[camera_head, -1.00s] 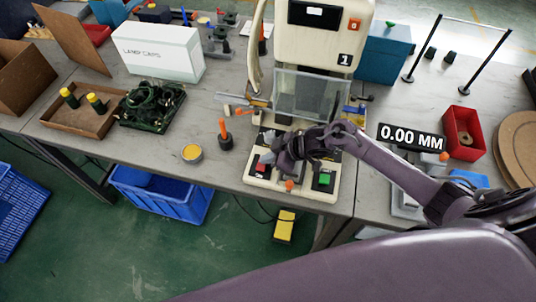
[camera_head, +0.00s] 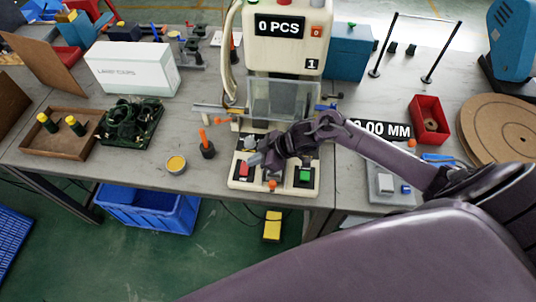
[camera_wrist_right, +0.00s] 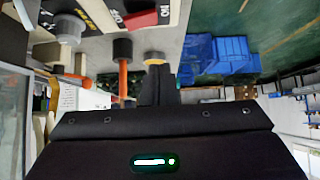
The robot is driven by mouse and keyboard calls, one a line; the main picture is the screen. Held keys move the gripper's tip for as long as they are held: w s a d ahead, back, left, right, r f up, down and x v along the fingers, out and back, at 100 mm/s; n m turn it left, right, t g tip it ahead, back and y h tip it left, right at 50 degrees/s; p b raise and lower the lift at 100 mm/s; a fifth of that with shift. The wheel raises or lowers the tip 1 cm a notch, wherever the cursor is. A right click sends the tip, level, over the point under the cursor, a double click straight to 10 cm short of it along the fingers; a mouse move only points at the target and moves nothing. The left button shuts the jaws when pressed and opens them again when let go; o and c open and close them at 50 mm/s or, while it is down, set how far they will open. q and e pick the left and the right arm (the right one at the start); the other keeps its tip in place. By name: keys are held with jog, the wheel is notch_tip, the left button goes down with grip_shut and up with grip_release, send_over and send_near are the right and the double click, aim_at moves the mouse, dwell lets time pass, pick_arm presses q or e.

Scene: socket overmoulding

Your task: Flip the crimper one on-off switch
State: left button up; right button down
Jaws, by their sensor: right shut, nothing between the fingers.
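Crimper one (camera_head: 287,50) is the cream machine marked "1", and its display reads "0 PCS". Its control base (camera_head: 240,182) carries a red switch (camera_head: 244,169) on the left and a green button (camera_head: 305,175) on the right. My right gripper (camera_head: 254,160) is over the base, just beside the red switch; contact cannot be told. In the right wrist view the shut, empty fingers (camera_wrist_right: 158,85) point toward the base, and the red switch (camera_wrist_right: 140,18) shows at the top beside printed lettering. The switch's position is unclear. My left gripper is not in view.
An orange-handled tool in a black holder (camera_head: 207,146) and a yellow-topped tin (camera_head: 176,164) stand left of the base. A clear guard (camera_head: 285,98) is behind my gripper. A red bin (camera_head: 428,122) and a "0.00 MM" gauge (camera_head: 385,130) are to the right.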

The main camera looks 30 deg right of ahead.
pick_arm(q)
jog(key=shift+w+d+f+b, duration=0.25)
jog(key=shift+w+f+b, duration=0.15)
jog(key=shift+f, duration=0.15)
pick_arm(e)
jog(key=v, duration=0.6)
jog(key=shift+s, duration=0.25)
jog(key=shift+w+f, duration=0.1)
jog(key=shift+f, duration=0.05)
